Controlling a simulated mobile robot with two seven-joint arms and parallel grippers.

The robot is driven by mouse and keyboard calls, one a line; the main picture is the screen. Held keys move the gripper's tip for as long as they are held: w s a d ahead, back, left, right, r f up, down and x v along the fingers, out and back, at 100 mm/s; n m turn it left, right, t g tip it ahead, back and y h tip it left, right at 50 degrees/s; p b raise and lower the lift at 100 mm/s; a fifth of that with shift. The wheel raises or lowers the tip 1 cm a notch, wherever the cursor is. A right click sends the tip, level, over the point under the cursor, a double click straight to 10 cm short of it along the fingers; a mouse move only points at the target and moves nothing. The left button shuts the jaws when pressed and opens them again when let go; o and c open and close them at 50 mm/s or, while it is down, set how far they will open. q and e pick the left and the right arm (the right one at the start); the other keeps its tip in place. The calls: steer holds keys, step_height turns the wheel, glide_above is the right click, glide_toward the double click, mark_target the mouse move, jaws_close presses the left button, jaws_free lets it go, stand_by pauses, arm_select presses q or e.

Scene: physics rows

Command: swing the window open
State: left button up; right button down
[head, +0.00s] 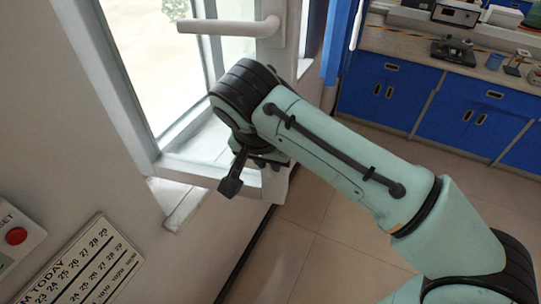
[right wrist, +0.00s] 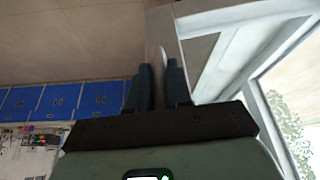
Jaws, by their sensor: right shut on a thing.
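The window sash (head: 275,60) is a pale frame around bright glass. It seems to stand at an angle out from the fixed frame (head: 128,85). Its white handle (head: 230,27) lies level, with the lever pointing left. My right gripper (head: 258,160) is at the sash's lower free side, below the handle, and my wrist hides much of it. In the right wrist view, the fingers of my right gripper (right wrist: 158,85) are closed on either side of the pale sash edge (right wrist: 158,35). My left gripper is out of view.
A white sill (head: 185,205) lies under the window. A wall calendar (head: 88,265) and a box with a red button (head: 17,236) are at lower left. Blue cabinets (head: 435,100) under a cluttered worktop stand at the far right. Tiled floor between is clear.

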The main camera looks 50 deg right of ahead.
steer(key=c, duration=1.1)
jaws_free()
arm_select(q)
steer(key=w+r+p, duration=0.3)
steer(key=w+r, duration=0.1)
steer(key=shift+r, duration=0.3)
arm_select(e)
steer(key=v, duration=1.2)
steer(key=shift+r, duration=0.1)
